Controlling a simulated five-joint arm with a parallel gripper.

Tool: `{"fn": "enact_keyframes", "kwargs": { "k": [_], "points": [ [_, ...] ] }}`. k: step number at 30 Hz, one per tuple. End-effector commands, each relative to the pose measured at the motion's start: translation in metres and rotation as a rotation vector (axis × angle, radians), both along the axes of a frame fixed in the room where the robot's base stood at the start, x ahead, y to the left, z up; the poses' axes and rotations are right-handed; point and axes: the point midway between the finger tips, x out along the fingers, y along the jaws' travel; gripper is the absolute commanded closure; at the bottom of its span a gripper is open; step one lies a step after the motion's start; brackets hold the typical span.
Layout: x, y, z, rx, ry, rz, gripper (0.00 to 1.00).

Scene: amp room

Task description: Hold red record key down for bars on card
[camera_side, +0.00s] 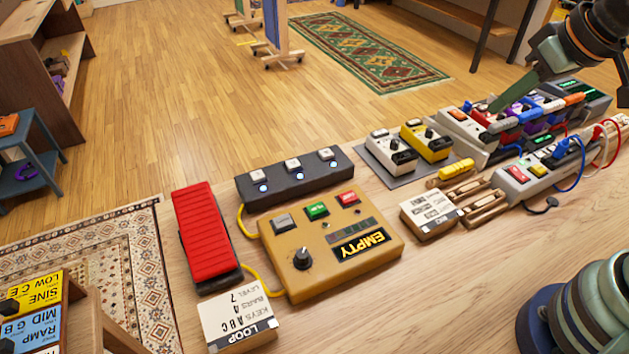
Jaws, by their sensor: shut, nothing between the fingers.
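The tan looper box (330,245) sits on the wooden bench, with a display reading EMPTY (359,245). Its red key (348,198) is at the back right of its top, beside a green key (316,210) and a grey key (283,222). The card headed LOOP (238,320) stands at the front left of the box; it lists keys, bars and level, but its bars figure is too small to read surely. My gripper (502,102) is shut and empty at the upper right, above the row of pedals, well away from the red key.
A red treadle pedal (205,232) and a black three-switch box (294,178) flank the looper. White (391,151) and yellow (427,141) pedals stand behind. A grey box with another red key (517,174) and blue cables (572,170) lies right. Bare bench (430,290) is in front.

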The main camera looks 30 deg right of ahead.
Motion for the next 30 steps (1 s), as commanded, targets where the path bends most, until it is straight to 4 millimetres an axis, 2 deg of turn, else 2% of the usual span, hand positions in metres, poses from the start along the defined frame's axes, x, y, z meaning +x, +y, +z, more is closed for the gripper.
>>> {"fn": "enact_keyframes", "kwargs": {
  "k": [23, 30],
  "points": [
    [0.000, 0.000, 0.000, 0.000, 0.000, -0.001, 1.00],
    [0.011, 0.011, 0.004, 0.070, 0.045, -0.104, 1.00]
  ]
}}
